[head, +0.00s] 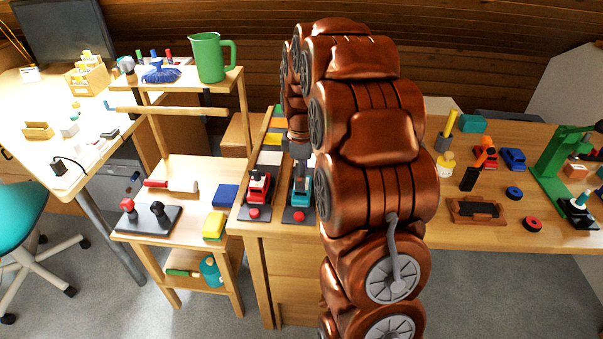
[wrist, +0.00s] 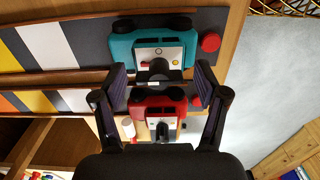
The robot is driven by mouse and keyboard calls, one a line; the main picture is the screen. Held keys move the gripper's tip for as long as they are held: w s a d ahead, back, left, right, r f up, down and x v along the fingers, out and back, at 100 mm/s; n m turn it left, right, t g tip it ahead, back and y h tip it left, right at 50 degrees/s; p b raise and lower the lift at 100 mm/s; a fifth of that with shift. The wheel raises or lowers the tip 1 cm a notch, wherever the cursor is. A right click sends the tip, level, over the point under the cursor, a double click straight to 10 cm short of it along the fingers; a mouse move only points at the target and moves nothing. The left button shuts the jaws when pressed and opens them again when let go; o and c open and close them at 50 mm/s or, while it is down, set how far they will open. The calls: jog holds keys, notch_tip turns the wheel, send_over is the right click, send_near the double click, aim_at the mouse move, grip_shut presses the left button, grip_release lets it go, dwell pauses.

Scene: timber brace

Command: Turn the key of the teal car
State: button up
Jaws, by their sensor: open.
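The teal car (head: 299,197) stands in its lane on the wooden bench, partly behind my arm in the head view. In the wrist view the teal car (wrist: 120,49) is at the top centre, with a pale plate (wrist: 171,50) on it. A small dark part, perhaps the key, shows at the plate's lower edge; its exact shape is unclear. My gripper (wrist: 160,70) is open, its fingertips apart on either side of the plate's lower end. Nothing is seen held. In the head view the gripper (head: 298,150) is above the teal car, mostly hidden.
A red car (head: 258,187) stands in the lane beside the teal one, and lies between my fingers in the wrist view (wrist: 146,101). Red buttons (head: 299,216) sit at the lane ends. A low divider separates the lanes. A shelf with a green jug (head: 207,58) stands left.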

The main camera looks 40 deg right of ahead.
jog(key=shift+c, duration=0.2)
jog(key=c, duration=1.1)
jog(key=shift+m, duration=0.3)
jog(key=m+b, duration=0.1)
jog(key=m, duration=0.2)
jog(key=shift+m+b, duration=0.3)
jog(key=m+b, duration=0.1)
jog(key=m, duration=0.4)
jog(key=shift+m, duration=0.3)
jog(key=m, duration=0.5)
jog(key=shift+b, duration=0.4)
jog(key=shift+m, duration=2.4)
